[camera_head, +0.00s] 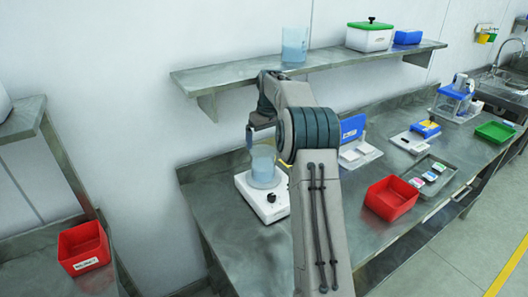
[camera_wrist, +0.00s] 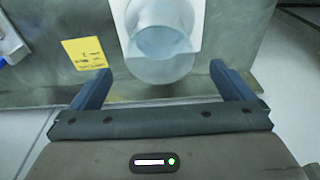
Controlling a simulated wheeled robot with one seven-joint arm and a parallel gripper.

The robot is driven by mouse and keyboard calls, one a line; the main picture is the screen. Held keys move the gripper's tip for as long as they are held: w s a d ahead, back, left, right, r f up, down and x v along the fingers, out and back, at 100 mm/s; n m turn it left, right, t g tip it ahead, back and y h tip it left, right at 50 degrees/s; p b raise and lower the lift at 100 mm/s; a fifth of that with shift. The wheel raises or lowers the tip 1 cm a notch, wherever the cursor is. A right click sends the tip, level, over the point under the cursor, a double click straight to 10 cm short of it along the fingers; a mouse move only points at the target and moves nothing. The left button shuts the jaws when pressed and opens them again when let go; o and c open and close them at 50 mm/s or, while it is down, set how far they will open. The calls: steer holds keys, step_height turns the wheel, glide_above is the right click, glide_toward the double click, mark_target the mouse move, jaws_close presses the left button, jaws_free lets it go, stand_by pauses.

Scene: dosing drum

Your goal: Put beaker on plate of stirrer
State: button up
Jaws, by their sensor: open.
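A clear beaker (camera_head: 263,166) with pale blue liquid stands upright on the plate of the white stirrer (camera_head: 268,208), at the left end of the bench. My gripper (camera_head: 250,136) is just above and beside the beaker, largely hidden behind my arm in the head view. In the wrist view my gripper (camera_wrist: 160,70) is open, and the beaker (camera_wrist: 160,55) shows ahead, centred between the spread fingers. I see a gap between each finger and the glass. The white stirrer (camera_wrist: 193,20) shows partly behind the beaker; its plate is mostly covered.
Another beaker (camera_head: 295,45) stands on the wall shelf (camera_head: 215,75) above, near a green-lidded box (camera_head: 369,37). A red bin (camera_head: 391,198), a blue-lidded device (camera_head: 355,140) and a tray (camera_head: 430,180) are to the right on the bench. A yellow note (camera_wrist: 85,53) lies left of the beaker.

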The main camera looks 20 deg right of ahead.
steer(key=s+a+r+t, duration=0.1)
steer(key=s+a+r, duration=0.5)
steer(key=s, duration=0.4)
steer(key=s+a+r, duration=0.5)
steer(key=s, duration=0.5)
steer(key=s+a+f+m, duration=0.1)
steer(key=s+a+f, duration=0.1)
steer(key=s, duration=0.9)
steer(key=s+a+f+m+t, duration=0.1)
steer(key=s+f, duration=0.4)
steer(key=s, duration=0.6)
steer(key=shift+a, duration=0.45)
steer(key=shift+s, duration=0.1)
